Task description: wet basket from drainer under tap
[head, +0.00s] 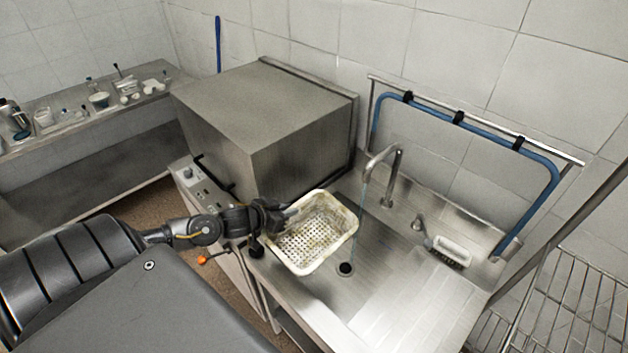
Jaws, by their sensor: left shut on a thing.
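A white perforated basket (304,246) with brownish stains is in the middle of the head view, over the left part of the steel sink unit (385,285). My left gripper (287,213) is shut on the basket's left rim. The basket looks slightly tilted. The tap (383,160) stands behind and to the right of the basket, with a thin stream of water (363,205) falling from its spout near the basket's right rim. I cannot tell whether the water touches the basket. The ribbed drainer surface (405,310) to the right is bare. My right gripper is not in view.
A large steel box-shaped machine (265,120) stands behind and left of the basket. A drain hole (345,268) lies right of the basket. A white brush-like item (452,250) sits at the sink's back right. A blue hose (480,120) hangs on the wall. A wire rack (570,300) stands at right.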

